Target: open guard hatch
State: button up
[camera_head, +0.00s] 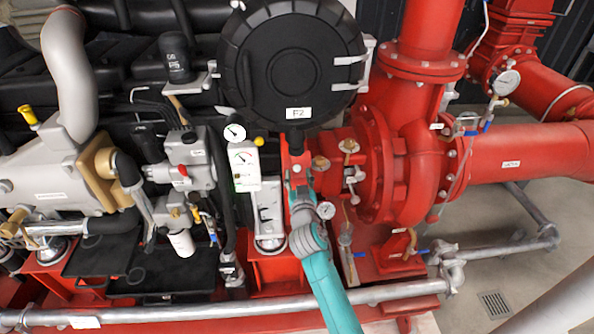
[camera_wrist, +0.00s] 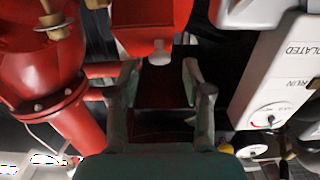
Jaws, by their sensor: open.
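A red guard piece (camera_wrist: 150,25) is at the top centre of the wrist view, with a small pale knob (camera_wrist: 159,53) on its near edge. I take this piece to be the guard hatch, but cannot be sure. My gripper (camera_wrist: 161,78) is open, one finger on each side of a dark gap just below the knob. Nothing is between the fingertips, and I cannot tell whether they touch the guard. In the head view my gripper (camera_head: 299,190) is at the end of the teal arm, in front of red guarding (camera_head: 294,160) between engine and pump. It partly hides that area.
A white gauge panel (camera_head: 245,168) stands close left of my gripper; it also shows in the wrist view (camera_wrist: 268,90). The red pump (camera_head: 405,150) is on the right. A round black cover (camera_head: 290,60) is above. A grey pipe rail (camera_head: 200,307) crosses in front.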

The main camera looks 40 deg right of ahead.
aim_at(301, 165)
jog(key=shift+x, duration=1.45)
grip_shut()
